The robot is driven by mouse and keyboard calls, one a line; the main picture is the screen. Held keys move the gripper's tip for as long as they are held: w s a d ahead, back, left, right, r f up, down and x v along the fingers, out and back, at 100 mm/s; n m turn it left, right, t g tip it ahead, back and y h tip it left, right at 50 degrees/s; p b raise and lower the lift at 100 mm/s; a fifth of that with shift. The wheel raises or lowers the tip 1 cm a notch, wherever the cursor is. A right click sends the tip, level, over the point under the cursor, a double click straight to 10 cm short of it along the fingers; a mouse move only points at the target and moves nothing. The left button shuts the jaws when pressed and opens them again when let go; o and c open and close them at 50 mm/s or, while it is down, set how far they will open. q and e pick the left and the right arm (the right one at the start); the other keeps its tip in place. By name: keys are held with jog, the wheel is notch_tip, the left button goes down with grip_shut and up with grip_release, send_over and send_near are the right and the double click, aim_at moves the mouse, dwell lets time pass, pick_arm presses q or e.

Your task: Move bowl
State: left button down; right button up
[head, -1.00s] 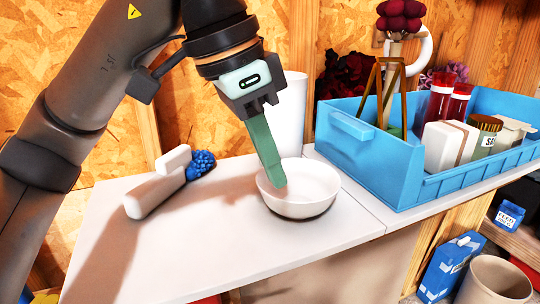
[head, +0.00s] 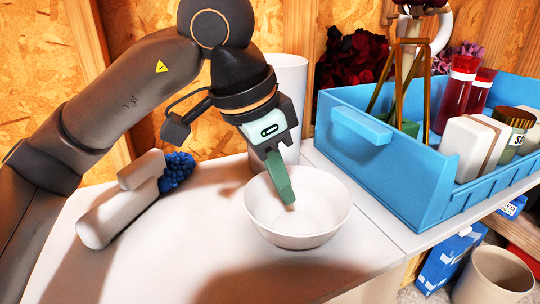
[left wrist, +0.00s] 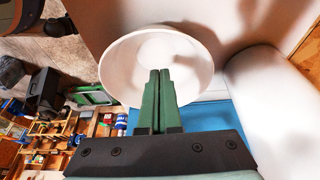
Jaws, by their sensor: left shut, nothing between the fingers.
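The white bowl (head: 309,225) stands upright on the white tabletop, right of the middle in the head view. It also shows in the left wrist view (left wrist: 196,62), just beyond the fingertips. My left gripper (head: 290,205) points down over the bowl, with its green fingers shut together and nothing between them. The fingertips appear inside the bowl's opening; whether they touch it I cannot tell. In the left wrist view the two fingers (left wrist: 160,75) lie side by side against the bowl's white inside. My right gripper is not in view.
A blue crate (head: 425,199) with bottles, boxes and a wooden-handled item stands right of the bowl. A white cylinder (head: 290,75) stands behind it. A white-handled brush with blue bristles (head: 177,170) lies left. A bin (head: 492,277) sits below right. The table's front left is clear.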

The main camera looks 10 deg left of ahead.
aim_at(259, 202)
pick_arm(q)
jog(key=b+x, duration=0.1)
jog(key=x, duration=0.1)
jog(key=shift+f, duration=0.35)
jog(key=s+a, duration=0.1)
jog(key=s+a+b, duration=0.1)
jog(key=a, duration=0.1)
jog(key=shift+s+a+r, duration=0.1)
jog(key=shift+s+r, duration=0.1)
jog(key=shift+r, duration=0.2)
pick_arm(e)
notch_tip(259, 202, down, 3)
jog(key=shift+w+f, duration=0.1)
